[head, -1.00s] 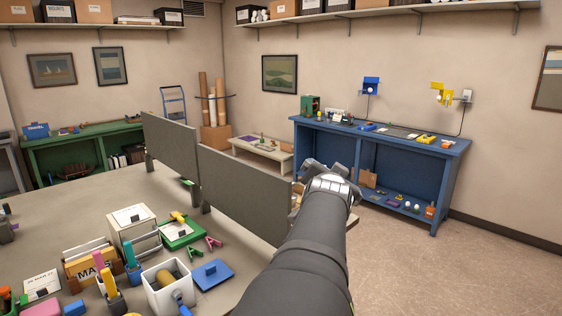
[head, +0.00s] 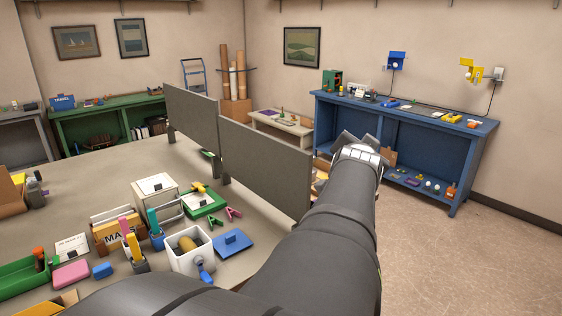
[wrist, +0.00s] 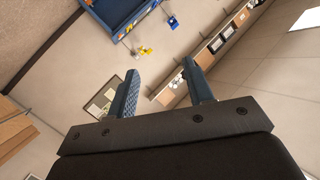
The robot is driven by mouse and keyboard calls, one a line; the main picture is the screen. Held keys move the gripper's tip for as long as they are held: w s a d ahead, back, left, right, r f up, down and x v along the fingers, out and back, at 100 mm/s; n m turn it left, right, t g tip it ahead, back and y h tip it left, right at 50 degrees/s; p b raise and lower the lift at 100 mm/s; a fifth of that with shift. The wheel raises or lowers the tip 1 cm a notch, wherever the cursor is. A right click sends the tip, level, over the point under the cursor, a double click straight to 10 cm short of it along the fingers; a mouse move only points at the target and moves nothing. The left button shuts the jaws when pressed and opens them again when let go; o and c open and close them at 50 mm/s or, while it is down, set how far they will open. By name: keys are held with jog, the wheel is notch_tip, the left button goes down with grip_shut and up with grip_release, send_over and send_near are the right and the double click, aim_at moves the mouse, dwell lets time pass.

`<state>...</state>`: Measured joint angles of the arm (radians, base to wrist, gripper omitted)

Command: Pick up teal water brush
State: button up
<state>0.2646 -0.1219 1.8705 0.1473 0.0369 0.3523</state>
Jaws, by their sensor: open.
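A teal, upright, stick-like thing (head: 153,221) stands in a small blue cup (head: 158,242) on the grey table, among the desk items. It may be the water brush; it is too small to be sure.
A white bin (head: 190,255), a cup with an orange stick (head: 133,248), a card box (head: 108,235) and a green tray (head: 204,205) crowd around. Grey divider panels (head: 265,163) stand along the table's back. The table's left middle (head: 75,190) is mostly clear.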

jog(key=w+a+f+m+y, duration=0.3)
jog(key=w+a+m, duration=0.15)
jog(key=a, duration=0.55)
jog(key=m+g+y, duration=0.7)
jog(key=m+g, duration=0.2)
jog(key=m, duration=0.5)
send_near(151, 215)
jog(key=x, duration=0.7)
jog(key=shift+w+a, duration=0.1)
jog(key=shift+a, duration=0.05)
jog(key=shift+w+x, duration=0.25)
jog(key=shift+x, duration=2.4)
jog(key=shift+r, duration=0.15)
jog(key=shift+c, duration=0.5)
grip_shut()
